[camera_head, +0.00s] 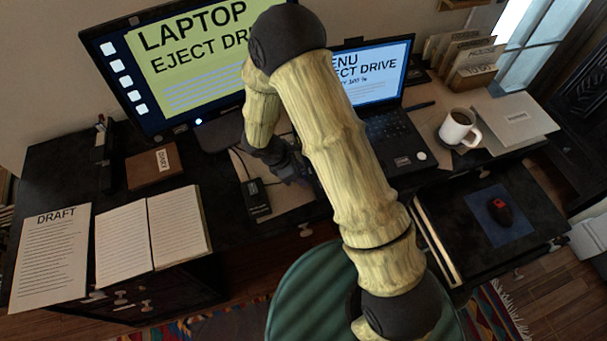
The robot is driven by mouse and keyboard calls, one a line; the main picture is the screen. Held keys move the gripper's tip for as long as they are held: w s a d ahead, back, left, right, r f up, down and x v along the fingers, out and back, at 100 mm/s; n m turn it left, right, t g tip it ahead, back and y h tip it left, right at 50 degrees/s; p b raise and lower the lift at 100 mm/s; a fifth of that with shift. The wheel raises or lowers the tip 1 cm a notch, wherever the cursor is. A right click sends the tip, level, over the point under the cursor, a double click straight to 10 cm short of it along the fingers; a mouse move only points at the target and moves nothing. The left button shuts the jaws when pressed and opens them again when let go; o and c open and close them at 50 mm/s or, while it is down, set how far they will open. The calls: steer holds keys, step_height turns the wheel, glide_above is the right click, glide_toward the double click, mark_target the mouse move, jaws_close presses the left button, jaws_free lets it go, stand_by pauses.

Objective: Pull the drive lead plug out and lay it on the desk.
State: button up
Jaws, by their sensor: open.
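The laptop (399,140) stands open on the desk (60,165), right of my arm, and its screen reads in part "ECT DRIVE". A small black drive (257,204) lies on a pale mat left of the laptop, with a thin lead (242,164) at its far end. My gripper (297,172) is open, low over the desk between the drive and the laptop. It is dark against dark things, so its fingers are hard to make out. I cannot pick out the lead's plug; my gripper and arm cover the laptop's left side.
A monitor (170,75) stands behind at the left. A white mug (458,128) is right of the laptop. An open notebook (150,235), a draft sheet (50,255) and a brown diary (154,168) lie left. A mouse (501,211) rests on a blue pad. A green chair (305,290) stands in front.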

mark_target(279, 184)
steer(key=shift+c, duration=0.3)
jaws_close()
steer(key=shift+a, duration=0.1)
steer(key=shift+s+a+p, duration=0.1)
steer(key=shift+s+a, duration=0.15)
steer(key=shift+a, duration=0.7)
steer(key=shift+s+a+p, duration=0.15)
steer(key=shift+s+a, duration=0.05)
steer(key=shift+a, duration=0.75)
steer(key=shift+s+a+p, duration=0.1)
steer(key=shift+s+a, duration=0.15)
steer(key=shift+a, duration=0.7)
